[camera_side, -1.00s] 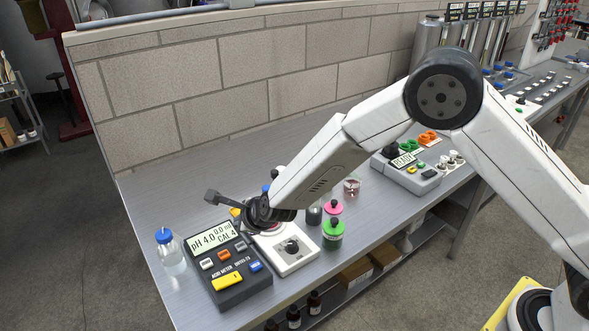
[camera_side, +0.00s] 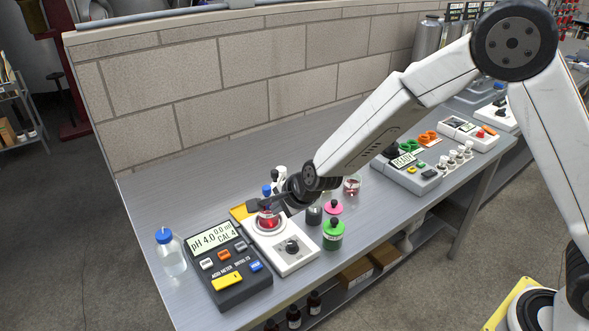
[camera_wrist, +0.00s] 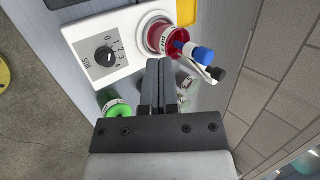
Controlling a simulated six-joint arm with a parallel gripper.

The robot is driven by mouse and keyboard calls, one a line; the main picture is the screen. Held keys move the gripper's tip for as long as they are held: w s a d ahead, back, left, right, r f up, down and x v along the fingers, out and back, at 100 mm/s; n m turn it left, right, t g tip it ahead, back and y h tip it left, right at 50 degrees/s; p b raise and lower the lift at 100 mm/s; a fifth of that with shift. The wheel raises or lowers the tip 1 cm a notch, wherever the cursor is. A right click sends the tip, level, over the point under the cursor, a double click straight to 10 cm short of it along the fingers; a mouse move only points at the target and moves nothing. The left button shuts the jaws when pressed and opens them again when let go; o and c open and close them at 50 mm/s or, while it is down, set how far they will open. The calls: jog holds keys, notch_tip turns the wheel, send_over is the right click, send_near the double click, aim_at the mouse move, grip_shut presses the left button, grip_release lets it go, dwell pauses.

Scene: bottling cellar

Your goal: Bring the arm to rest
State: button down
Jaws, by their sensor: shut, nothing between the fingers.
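My gripper (camera_wrist: 158,64) is shut and empty in the wrist view, its two fingers side by side. In the side view my gripper (camera_side: 262,201) is above the bench, close to a small vessel of red liquid. That vessel (camera_side: 268,217) stands on a white stirrer (camera_side: 293,262) with a dial. The wrist view shows the same red vessel (camera_wrist: 170,40) just beyond the fingertips, with a blue-capped and a black-capped stick in or beside it. Whether the fingers touch the vessel, I cannot tell.
An acid meter (camera_side: 229,264) reads pH 4.0, with a blue-capped bottle (camera_side: 171,254) left of it. Green (camera_side: 333,234) and pink (camera_side: 333,208) lidded jars stand right of the stirrer. A grey instrument (camera_side: 406,174) is farther right. The block wall (camera_side: 250,80) runs behind; bare bench lies before it.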

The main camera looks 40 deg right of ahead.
jog(key=s+d+r+n+g+h, duration=0.1)
jog(key=s+d+n+g, duration=0.1)
jog(key=s+d+n, duration=0.6)
jog(key=s+d+r+n+g+h, duration=0.1)
jog(key=s+d+r+n+g, duration=0.1)
jog(key=s+d+n, duration=0.6)
jog(key=s+n, duration=0.1)
jog(key=s, duration=0.5)
jog(key=shift+s+r+g, duration=0.15)
jog(key=shift+r+g, duration=0.15)
jog(key=shift+g, duration=0.1)
